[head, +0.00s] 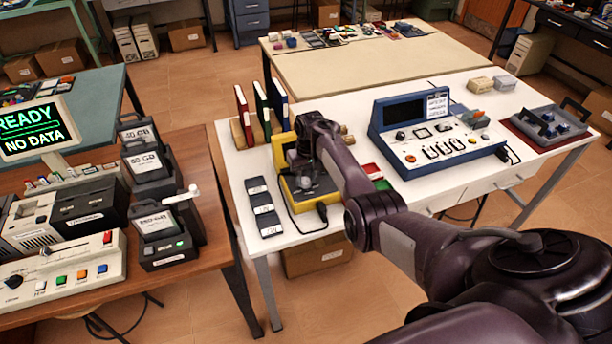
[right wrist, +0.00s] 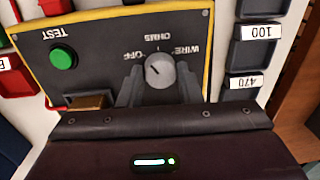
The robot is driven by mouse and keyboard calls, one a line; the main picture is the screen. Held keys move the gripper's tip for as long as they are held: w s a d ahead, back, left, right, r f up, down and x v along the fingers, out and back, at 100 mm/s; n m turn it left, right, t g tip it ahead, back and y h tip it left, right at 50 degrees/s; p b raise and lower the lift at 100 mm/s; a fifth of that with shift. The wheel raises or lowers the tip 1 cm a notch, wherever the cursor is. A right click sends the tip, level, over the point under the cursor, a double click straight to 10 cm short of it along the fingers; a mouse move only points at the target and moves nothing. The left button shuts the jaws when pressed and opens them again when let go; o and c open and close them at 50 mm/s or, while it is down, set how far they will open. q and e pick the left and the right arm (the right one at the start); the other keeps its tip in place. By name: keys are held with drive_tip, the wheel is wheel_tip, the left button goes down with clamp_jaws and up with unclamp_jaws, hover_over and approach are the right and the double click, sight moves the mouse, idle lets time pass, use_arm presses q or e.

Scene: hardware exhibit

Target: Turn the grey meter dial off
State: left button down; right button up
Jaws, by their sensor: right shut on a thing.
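The yellow-cased meter (head: 284,150) lies on the white table, partly hidden by my right arm in the head view. In the right wrist view its dark grey panel (right wrist: 95,50) appears upside down, with a green TEST button and the labels WIRE, OHMS and OFF. The grey dial (right wrist: 160,70) sits between the fingers of my right gripper (right wrist: 160,88), which is shut on it. A short dark mark on the dial slants to the upper left, toward the OFF side; I cannot tell its exact setting. My left gripper is not in view.
Small dark trays (head: 262,208) labelled 100 and 470 in the wrist view stand left of the meter. Red and green bins (head: 373,172) are right of it. Upright binders (head: 262,104) stand behind, and a blue instrument (head: 435,135) stands to the right.

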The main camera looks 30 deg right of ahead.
sight(307, 180)
drive_tip(key=shift+n, duration=1)
drive_tip(key=o, duration=1)
drive_tip(key=shift+c, duration=0.2)
drive_tip(key=shift+r, duration=0.15)
drive_tip(key=r, duration=0.7)
drive_tip(key=shift+d+r, duration=0.25)
drive_tip(key=shift+r, duration=0.05)
drive_tip(key=shift+f, duration=0.1)
